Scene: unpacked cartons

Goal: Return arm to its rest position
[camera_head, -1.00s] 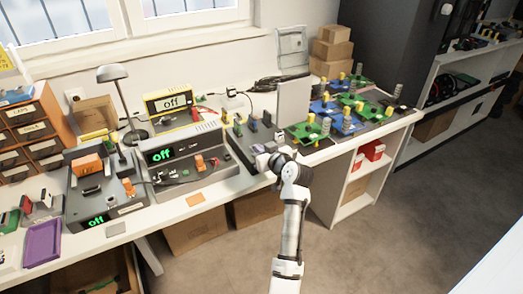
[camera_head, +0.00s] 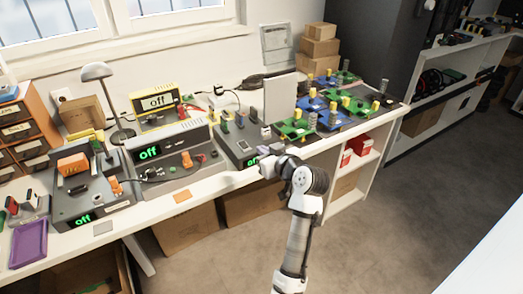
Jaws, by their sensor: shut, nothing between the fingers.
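My arm (camera_head: 300,220) reaches up from the bottom of the head view toward the bench. My gripper (camera_head: 266,168) is at the bench's front edge, by the grey device with a green display (camera_head: 240,140). The gripper is small in the picture and partly hidden by my wrist. It is shut and nothing shows in it.
The white bench (camera_head: 180,205) carries several devices reading "off", a lamp (camera_head: 97,72), a purple tray (camera_head: 28,243) and green and blue boards (camera_head: 330,112). Cartons (camera_head: 185,232) stand under it. The grey floor (camera_head: 400,220) to the right is clear.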

